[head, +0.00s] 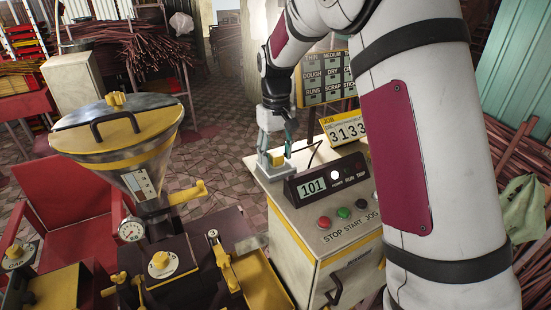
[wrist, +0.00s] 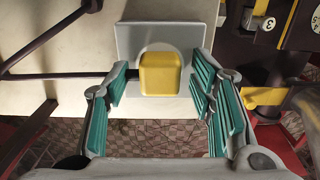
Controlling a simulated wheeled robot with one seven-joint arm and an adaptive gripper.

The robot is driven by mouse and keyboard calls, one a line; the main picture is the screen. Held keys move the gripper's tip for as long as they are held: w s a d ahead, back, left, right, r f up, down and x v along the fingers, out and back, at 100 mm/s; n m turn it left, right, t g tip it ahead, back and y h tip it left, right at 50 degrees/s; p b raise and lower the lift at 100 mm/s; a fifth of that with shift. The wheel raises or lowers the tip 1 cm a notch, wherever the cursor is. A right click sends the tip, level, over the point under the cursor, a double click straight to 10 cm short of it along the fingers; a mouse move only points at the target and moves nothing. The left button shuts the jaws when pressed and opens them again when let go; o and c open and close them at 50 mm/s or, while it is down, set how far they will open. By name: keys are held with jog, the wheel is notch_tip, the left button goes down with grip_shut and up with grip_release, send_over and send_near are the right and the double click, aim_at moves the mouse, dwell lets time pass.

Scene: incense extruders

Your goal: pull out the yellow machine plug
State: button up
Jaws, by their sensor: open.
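The yellow plug (wrist: 160,73) is a small yellow block seated against a light grey plate (wrist: 130,38) on the cabinet top. It also shows in the head view (head: 277,159), partly hidden by my fingers. My gripper (wrist: 160,84) is open, its green-padded fingers on either side of the plug. In the head view my gripper (head: 276,150) is at the back left of the cabinet top.
A dark cord (wrist: 60,75) runs left from the plug area.

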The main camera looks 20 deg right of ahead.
aim_at(276, 154)
dwell(0.9)
grip_shut()
jog(key=shift+r+p, duration=0.45)
jog(key=shift+r, duration=2.55)
